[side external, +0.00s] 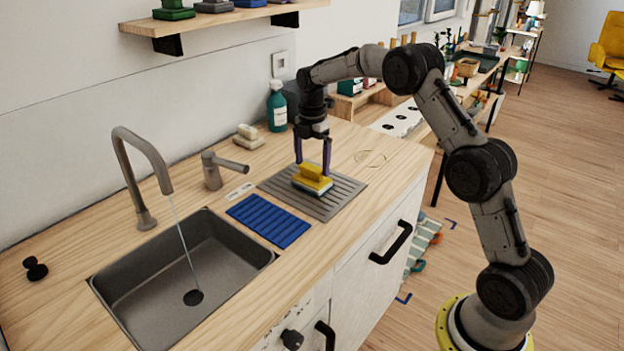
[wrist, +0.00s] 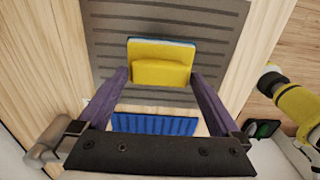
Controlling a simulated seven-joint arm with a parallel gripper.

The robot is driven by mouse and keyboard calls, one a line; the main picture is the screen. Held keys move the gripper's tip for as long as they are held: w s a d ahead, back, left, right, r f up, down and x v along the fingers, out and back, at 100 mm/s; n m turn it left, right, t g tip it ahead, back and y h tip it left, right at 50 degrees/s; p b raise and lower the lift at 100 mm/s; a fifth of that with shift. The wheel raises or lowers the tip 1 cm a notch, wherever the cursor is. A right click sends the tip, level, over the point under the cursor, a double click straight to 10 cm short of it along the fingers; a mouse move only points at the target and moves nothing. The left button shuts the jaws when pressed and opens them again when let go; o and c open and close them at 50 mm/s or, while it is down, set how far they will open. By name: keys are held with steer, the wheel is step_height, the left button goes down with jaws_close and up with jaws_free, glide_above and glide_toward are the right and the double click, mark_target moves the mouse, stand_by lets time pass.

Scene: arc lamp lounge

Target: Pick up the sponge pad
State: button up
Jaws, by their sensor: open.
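The sponge pad (side external: 312,180) has a yellow top with a raised grip and a pale blue underside. It lies on the grey ribbed drain mat (side external: 335,202) on the wooden counter. In the wrist view the sponge pad (wrist: 160,63) is at the upper middle, just beyond the fingertips. My gripper (side external: 313,165) points down over it with its purple fingers apart. In the wrist view my gripper (wrist: 160,78) is open and empty, its fingers spread wider than the pad. Whether the fingertips reach down beside the pad is hard to tell.
A blue ribbed mat (side external: 268,220) lies beside the drain mat. The sink (side external: 180,275) with running water and a tall faucet (side external: 140,165) is at the left. A lever handle (side external: 222,168), pale soap blocks (side external: 248,136) and a teal bottle (side external: 277,106) stand along the wall.

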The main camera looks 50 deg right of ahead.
steer(key=shift+f, duration=1.2)
steer(key=c, duration=1.2)
steer(key=shift+r, duration=0.6)
step_height(320, 180, up, 2)
steer(key=shift+r, duration=0.15)
steer(key=s+a+r, duration=0.1)
steer(key=s+r, duration=0.2)
steer(key=s, duration=0.1)
steer(key=s+a+r, duration=0.1)
steer(key=s+r, duration=0.2)
steer(key=s, duration=0.2)
steer(key=s+a+r, duration=0.2)
steer(key=s+r, duration=0.1)
steer(key=s, duration=0.1)
steer(key=shift+s+r, duration=0.2)
steer(key=shift+r, duration=0.1)
